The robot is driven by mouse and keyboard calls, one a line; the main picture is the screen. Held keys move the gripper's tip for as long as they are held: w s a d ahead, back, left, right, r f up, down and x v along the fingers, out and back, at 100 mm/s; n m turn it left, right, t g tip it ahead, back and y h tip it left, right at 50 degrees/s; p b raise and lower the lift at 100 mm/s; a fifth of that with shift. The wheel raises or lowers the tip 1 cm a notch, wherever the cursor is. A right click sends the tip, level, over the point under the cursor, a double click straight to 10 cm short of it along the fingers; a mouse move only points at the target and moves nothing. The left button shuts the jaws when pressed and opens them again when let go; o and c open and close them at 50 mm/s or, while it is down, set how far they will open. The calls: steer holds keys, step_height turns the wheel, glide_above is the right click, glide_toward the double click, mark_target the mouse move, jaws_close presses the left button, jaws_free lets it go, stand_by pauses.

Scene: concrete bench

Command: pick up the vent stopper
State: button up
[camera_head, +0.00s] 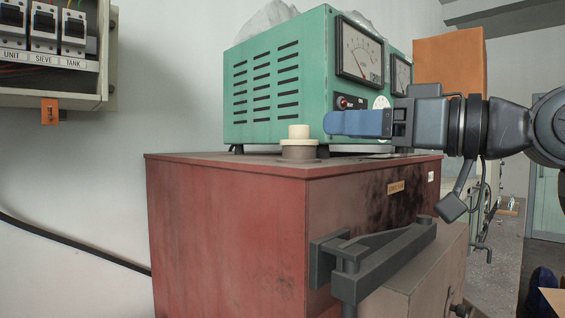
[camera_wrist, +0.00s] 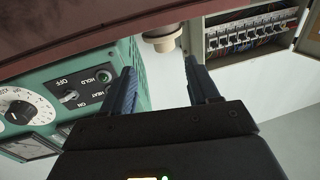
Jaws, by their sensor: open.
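The vent stopper appears to be the cream, stepped plug (camera_head: 299,132) seated in a grey-brown collar (camera_head: 299,151) on top of the red cabinet (camera_head: 225,230). In the wrist view the cream stopper (camera_wrist: 162,44) shows at the top, beyond and between the fingertips. My gripper (camera_head: 328,123) comes in from the right in the head view, with blue fingers level with the stopper and a small gap to its right. In the wrist view my gripper (camera_wrist: 159,77) shows two spread fingers with nothing between them.
A green instrument box (camera_head: 270,90) with dials stands close behind the stopper on the cabinet. An orange box (camera_head: 450,62) is behind my arm. A breaker panel (camera_head: 55,50) hangs on the left wall. A dark handle (camera_head: 375,255) juts from the cabinet's front.

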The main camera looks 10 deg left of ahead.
mark_target(308, 126)
steer(key=shift+a+r+n+g, duration=0.2)
steer(key=shift+a+n+g, duration=0.2)
steer(key=shift+a, duration=0.4)
steer(key=shift+p+x, duration=1.05)
steer(key=shift+x, duration=2.45)
steer(key=shift+w+f, duration=0.1)
steer(key=shift+w, duration=0.05)
steer(key=shift+c, duration=0.3)
steer(key=c, duration=0.9)
steer(key=shift+c, duration=0.2)
